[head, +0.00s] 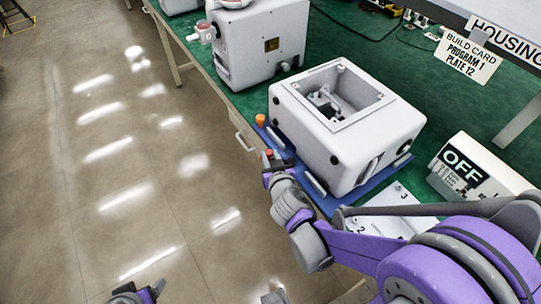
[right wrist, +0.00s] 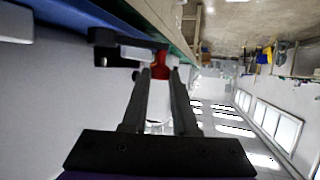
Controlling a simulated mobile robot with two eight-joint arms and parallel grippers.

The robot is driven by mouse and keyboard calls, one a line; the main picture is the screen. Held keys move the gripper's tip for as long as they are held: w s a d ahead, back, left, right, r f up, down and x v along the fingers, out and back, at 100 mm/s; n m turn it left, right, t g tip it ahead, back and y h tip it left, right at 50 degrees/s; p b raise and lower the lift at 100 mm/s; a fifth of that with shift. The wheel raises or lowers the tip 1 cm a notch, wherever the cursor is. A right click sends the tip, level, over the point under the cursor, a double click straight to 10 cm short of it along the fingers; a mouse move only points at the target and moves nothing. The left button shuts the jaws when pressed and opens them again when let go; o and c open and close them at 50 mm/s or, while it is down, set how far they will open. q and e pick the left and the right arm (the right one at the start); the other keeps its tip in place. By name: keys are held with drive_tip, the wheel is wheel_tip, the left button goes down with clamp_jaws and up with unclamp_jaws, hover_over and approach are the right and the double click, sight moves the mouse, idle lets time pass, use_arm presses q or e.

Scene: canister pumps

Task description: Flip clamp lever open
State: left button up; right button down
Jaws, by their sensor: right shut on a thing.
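A white pump housing (head: 345,125) with an open top sits on a blue plate (head: 325,203) on the green bench. A clamp lever with a red tip (head: 268,153) is at the plate's front edge. My right gripper (head: 272,166) is at this lever. In the right wrist view, the red tip (right wrist: 160,70) shows between the two fingers, which are shut on it. The clamp's dark body (right wrist: 120,48) is beside the fingertips. A second, orange tip (head: 260,119) stands farther along the same edge, apart from the gripper. My left gripper (head: 140,294) is partly cut off at the bottom; its jaws are unclear.
Another white canister unit (head: 260,45) stands farther back on the bench. The floor (head: 110,150) left of the bench is clear.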

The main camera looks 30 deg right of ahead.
idle(0.3)
drive_tip(key=c, duration=0.7)
unclamp_jaws()
drive_tip(key=shift+p+v, duration=1.7)
drive_tip(key=shift+v, duration=3.7)
